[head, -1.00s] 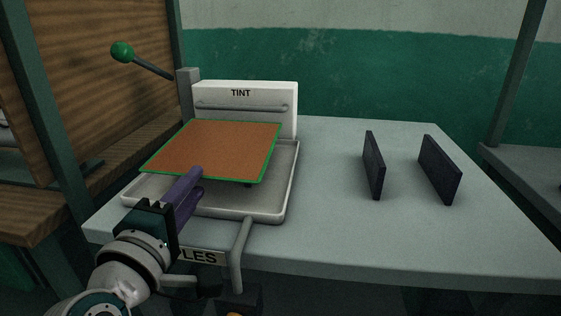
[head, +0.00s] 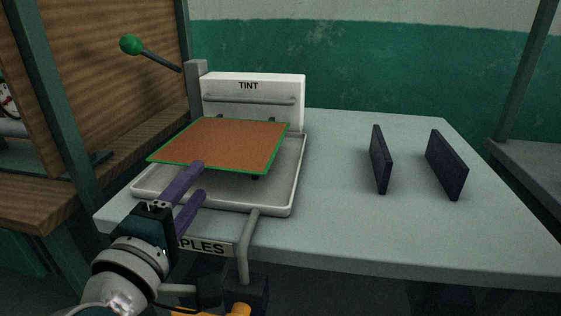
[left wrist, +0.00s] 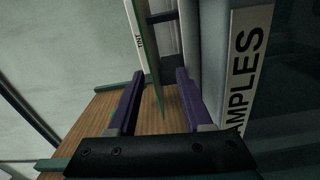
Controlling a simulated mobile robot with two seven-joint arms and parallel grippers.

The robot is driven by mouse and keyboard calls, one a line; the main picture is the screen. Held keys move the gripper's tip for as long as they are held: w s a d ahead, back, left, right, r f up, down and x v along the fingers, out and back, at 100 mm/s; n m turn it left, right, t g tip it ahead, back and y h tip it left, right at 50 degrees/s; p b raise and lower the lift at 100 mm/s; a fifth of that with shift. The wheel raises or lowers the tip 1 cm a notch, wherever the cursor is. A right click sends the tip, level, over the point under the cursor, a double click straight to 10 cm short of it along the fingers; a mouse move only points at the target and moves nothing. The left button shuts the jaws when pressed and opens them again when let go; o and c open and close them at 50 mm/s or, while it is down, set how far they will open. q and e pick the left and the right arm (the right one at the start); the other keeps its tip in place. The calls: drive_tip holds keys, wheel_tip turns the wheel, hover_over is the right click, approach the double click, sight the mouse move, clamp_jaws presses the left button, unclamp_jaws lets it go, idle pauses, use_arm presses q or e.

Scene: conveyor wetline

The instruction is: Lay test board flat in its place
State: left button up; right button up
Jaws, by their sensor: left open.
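The test board is a brown square panel with a green edge (head: 225,144). It lies roughly flat above the pale tray (head: 292,190) of the TINT stand, with small dark supports showing at its edge. My left gripper (head: 198,180) is open at the board's front left edge, one purple finger level with the edge and one below it. In the left wrist view the green board edge (left wrist: 147,60) appears edge-on, between the open fingers (left wrist: 157,92). I cannot tell whether a finger touches it. My right gripper is not in view.
Two dark upright plates (head: 381,160) and (head: 446,165) stand on the right of the grey table (head: 340,225). The white TINT panel (head: 250,90) rises behind the tray. A lever with a green knob (head: 131,44) is at back left. The table between tray and plates is clear.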

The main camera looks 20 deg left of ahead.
use_arm(q)
drive_tip(key=shift+s+f, duration=0.15)
drive_tip(key=shift+f, duration=0.15)
drive_tip(key=shift+s+d, duration=0.15)
drive_tip(key=shift+s, duration=0.1)
drive_tip(key=v, duration=0.9)
drive_tip(key=shift+r, duration=0.3)
